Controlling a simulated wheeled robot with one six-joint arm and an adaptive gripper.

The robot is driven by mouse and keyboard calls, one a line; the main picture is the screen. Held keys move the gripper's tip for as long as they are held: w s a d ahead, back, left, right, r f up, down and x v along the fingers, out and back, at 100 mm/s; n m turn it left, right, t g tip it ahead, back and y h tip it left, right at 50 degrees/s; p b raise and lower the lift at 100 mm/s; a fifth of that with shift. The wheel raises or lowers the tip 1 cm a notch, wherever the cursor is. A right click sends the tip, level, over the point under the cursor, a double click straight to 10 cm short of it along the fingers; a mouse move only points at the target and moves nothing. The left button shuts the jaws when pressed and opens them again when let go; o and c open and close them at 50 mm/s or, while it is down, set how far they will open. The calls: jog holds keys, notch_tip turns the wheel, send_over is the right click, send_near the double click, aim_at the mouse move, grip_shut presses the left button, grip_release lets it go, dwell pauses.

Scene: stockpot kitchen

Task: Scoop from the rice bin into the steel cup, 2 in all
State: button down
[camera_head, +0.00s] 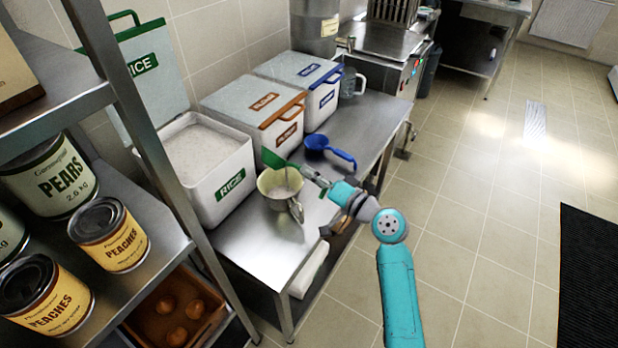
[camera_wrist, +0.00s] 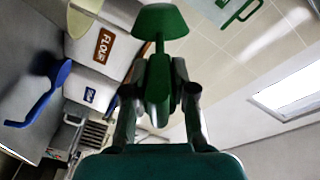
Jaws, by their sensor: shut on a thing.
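The rice bin (camera_head: 230,183) is a white box with a green RICE label, open and holding white rice. My gripper (camera_head: 318,180) is shut on the handle of a green scoop (camera_head: 272,158), which also shows in the wrist view (camera_wrist: 160,22). The scoop's bowl is tilted above a pale, yellowish-lit cup (camera_head: 268,190) with a steel handle, on the counter right of the bin. A thin pale streak runs between the scoop and the cup, and pale contents show in the cup. In the wrist view my gripper (camera_wrist: 158,95) holds the green handle between its fingers.
A closed flour bin (camera_head: 252,100) and a blue-labelled bin (camera_head: 300,68) stand behind. A blue scoop (camera_head: 318,143) lies on the counter (camera_head: 350,125); a jug (camera_head: 352,82) stands further back. A metal shelf with cans (camera_head: 108,235) is at the left.

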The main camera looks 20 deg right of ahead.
jog(key=shift+w+d+f+m, duration=0.3)
jog(key=shift+d+m, duration=0.3)
jog(key=shift+m, duration=1.05)
jog(key=shift+w+d+f+m, duration=0.3)
jog(key=shift+d+m, duration=0.25)
jog(key=shift+m, duration=1.05)
jog(key=shift+w+d+f+m, duration=0.3)
jog(key=shift+d+m, duration=0.3)
jog(key=shift+m, duration=1.05)
jog(key=shift+a, duration=0.1)
